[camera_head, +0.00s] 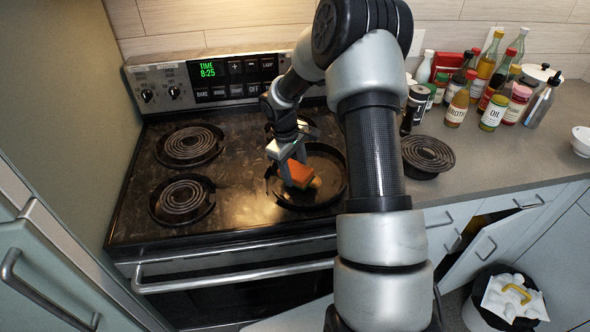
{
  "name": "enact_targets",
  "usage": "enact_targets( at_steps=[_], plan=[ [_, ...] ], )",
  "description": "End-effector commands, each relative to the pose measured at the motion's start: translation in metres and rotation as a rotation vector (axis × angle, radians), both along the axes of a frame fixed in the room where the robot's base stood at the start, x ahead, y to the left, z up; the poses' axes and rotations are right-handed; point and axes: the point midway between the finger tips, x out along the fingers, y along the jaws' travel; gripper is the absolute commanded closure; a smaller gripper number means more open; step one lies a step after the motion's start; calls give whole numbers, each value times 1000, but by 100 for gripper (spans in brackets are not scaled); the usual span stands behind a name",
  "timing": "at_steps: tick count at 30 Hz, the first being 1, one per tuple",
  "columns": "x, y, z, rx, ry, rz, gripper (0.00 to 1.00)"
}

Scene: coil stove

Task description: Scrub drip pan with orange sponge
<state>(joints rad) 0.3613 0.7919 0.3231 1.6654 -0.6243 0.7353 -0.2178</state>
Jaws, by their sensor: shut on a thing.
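My gripper (287,163) is shut on the orange sponge (299,174) over the front right of the stove. The sponge is at the drip pan (310,200), a dark round pan with no coil in it at the front right burner place. The sponge is inside the pan's outline, toward its left side; I cannot tell whether it presses on the pan's surface. A small tan patch shows beside the sponge, too small to make out. My arm covers the area just right of the pan and part of the back right burner.
Coil burners sit at the back left (189,145) and front left (182,200). A removed coil (428,154) lies on the right counter. Several bottles and jars (491,108) stand behind it. A cabinet door (481,250) hangs open beside a bin (505,298).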

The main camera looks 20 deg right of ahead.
Motion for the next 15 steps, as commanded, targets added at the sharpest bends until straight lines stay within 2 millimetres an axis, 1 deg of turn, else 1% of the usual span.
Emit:
enact_targets(
  at_steps=[8,15],
  plan=[
    [0,0,-1,0,0,0,70],
    [0,-1,-5,0,0,0,70]
  ],
)
